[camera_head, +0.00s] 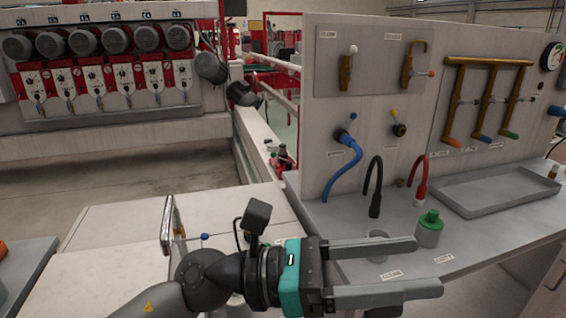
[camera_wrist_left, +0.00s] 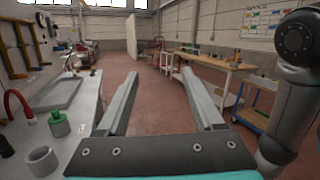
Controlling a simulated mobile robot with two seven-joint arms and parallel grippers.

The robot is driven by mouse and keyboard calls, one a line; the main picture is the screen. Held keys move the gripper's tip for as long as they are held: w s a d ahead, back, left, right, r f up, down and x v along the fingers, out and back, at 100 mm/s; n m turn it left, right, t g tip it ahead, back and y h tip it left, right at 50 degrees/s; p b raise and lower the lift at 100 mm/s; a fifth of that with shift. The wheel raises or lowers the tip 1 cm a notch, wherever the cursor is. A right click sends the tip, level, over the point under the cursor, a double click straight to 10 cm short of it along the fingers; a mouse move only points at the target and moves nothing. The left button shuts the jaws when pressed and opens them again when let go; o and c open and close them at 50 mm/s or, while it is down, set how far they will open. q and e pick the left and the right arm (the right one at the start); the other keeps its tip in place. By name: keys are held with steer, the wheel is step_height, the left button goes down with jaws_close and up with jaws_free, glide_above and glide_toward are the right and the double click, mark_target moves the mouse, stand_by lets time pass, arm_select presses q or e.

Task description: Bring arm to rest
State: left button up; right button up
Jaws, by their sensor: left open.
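My left gripper (camera_head: 412,267) reaches in from the lower left in the head view, its two grey fingers pointing right. It is open and empty, in front of the grey workbench (camera_head: 470,226). A bottle with a green cap (camera_head: 428,228) stands on the bench just beyond the upper finger. A grey cup (camera_head: 376,246) stands left of the bottle, close behind the finger. My right gripper is not in either view.
A shallow grey tray (camera_head: 500,188) lies on the bench. Blue, black and red hoses (camera_head: 418,178) rise near the back panel (camera_head: 372,110). A machine with several grey motors (camera_head: 102,42) stands at the back left. Open red floor (camera_wrist_left: 150,105) and a wooden table (camera_wrist_left: 215,62) show in the wrist view.

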arm_select(q)
steer(key=w+a+r+n+t+y, duration=0.1)
steer(key=w+a+n+t+y, duration=0.35)
steer(key=n+t, duration=0.75)
steer(key=w+a+r+n+t+y, duration=0.15)
steer(key=w+a+n+t, duration=0.65)
steer(key=n, duration=0.8)
steer(key=a+f+n+g+y, duration=0.1)
steer(key=a+f+n+y, duration=0.45)
steer(key=f+n, duration=0.25)
steer(key=a+f+n+g+y, duration=0.2)
steer(key=a+f+n+y, duration=0.3)
steer(key=f+n+y, duration=0.3)
steer(key=s+a+f+n+g, duration=0.35)
steer(key=s+f+g, duration=0.25)
steer(key=s+f, duration=0.45)
steer(key=s+a+f+n+g, duration=0.2)
steer(key=s+f+n+g, duration=0.3)
steer(key=s+f, duration=0.55)
step_height(320, 180, down, 21)
steer(key=s+m+g, duration=0.1)
steer(key=s+g, duration=0.1)
steer(key=s, duration=0.1)
steer(key=s+a+f+g, duration=0.1)
steer(key=s+a+f, duration=0.1)
steer(key=s+f, duration=1.1)
steer(key=shift+s+f+g, duration=0.2)
steer(key=shift+s+g, duration=0.1)
steer(key=shift+s, duration=0.5)
